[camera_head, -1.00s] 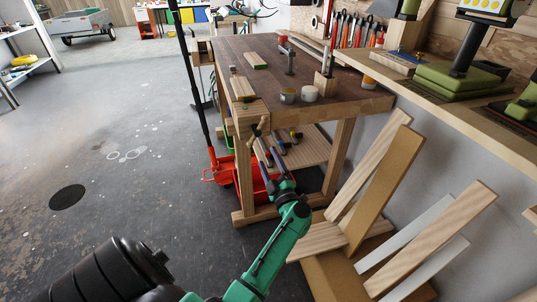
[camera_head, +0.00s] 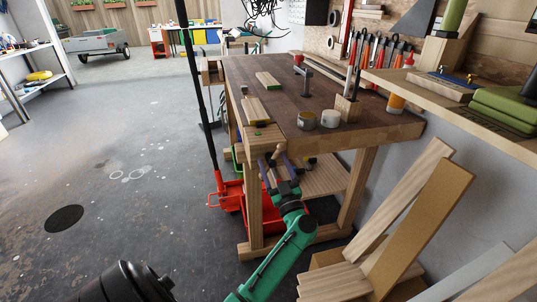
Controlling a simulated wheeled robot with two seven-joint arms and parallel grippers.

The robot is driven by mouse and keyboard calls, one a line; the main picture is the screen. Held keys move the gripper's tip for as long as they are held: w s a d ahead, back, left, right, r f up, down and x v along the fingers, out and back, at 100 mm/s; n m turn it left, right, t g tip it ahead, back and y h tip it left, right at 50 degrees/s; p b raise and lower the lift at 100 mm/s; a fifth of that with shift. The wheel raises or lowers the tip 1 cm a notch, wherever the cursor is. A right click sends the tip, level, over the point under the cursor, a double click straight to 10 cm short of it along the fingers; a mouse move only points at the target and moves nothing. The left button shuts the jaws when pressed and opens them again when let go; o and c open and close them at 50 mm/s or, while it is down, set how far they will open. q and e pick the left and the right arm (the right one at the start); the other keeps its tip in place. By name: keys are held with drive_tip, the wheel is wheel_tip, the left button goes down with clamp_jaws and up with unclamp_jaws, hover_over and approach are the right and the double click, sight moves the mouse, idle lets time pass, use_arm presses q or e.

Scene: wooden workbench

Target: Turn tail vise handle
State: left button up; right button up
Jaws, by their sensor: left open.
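The wooden tail vise handle (camera_head: 276,154) sticks out at the near end of the workbench (camera_head: 325,90), below the tail vise block (camera_head: 258,137). It stands tilted. My left gripper (camera_head: 276,167) is just below the handle, fingers pointing up at it. Its two fingers are apart, one on each side of the handle's lower end. I cannot tell whether they touch it. My right gripper is out of view.
A tan can (camera_head: 306,120), a white can (camera_head: 330,118) and a wooden tool holder (camera_head: 347,108) stand on the bench. A red crate (camera_head: 228,195) sits under it. Loose boards (camera_head: 410,225) lean at the right. The floor at left is clear.

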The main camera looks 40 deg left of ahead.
use_arm(q)
drive_tip(key=shift+a, duration=0.1)
drive_tip(key=shift+d+r, duration=0.2)
clamp_jaws()
drive_tip(key=shift+s, duration=0.1)
drive_tip(key=n, duration=0.1)
drive_tip(key=n+g+p, duration=0.1)
drive_tip(key=n, duration=0.1)
drive_tip(key=shift+r+g+y, duration=0.25)
drive_tip(key=shift+g+y, duration=0.05)
drive_tip(key=n+g, duration=0.1)
drive_tip(key=n, duration=0.1)
drive_tip(key=shift+n+p, duration=0.3)
drive_tip(key=shift+n, duration=0.1)
